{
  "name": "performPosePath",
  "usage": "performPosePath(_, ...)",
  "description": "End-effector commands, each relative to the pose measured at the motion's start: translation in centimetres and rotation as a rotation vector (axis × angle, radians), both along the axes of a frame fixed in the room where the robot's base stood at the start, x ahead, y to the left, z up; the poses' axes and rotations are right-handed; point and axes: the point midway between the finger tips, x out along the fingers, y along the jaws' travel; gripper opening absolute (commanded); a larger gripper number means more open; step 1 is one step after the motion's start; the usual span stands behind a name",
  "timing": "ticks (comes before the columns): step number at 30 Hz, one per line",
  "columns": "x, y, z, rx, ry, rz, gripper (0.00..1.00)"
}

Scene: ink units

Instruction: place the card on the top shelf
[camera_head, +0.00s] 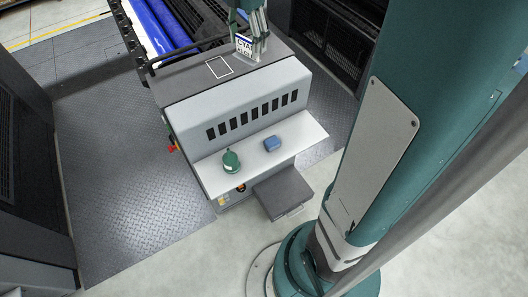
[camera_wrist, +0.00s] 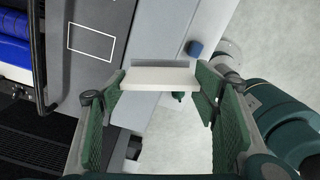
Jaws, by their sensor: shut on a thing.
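The card (camera_head: 243,46) is white with dark lettering that begins "CYA"; the lower line is too small to read. My gripper (camera_head: 252,42) is shut on it above the right part of the grey unit top (camera_head: 188,85). In the wrist view the card (camera_wrist: 158,78) spans between the two green finger pads of my gripper (camera_wrist: 160,85). A white outlined rectangle (camera_head: 219,67) is marked on the unit top, left of the card, and it is empty. The outline (camera_wrist: 91,41) also shows in the wrist view, left of the card.
A lower white shelf (camera_head: 210,176) juts from the unit's front, carrying a green container (camera_head: 231,161) and a blue block (camera_head: 272,143). Blue rollers (camera_head: 160,25) and a dark rail lie behind the unit top. A grey step (camera_head: 283,191) stands below.

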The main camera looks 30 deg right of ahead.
Motion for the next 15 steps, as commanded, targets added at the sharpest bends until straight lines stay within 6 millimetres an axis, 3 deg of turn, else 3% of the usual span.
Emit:
performPosePath(3, -1.5, -2.7, -0.2, 0.000, 0.001, -0.041, 0.48)
performPosePath(15, -7.0, -10.3, -0.3, -0.001, 0.003, -0.168, 0.48)
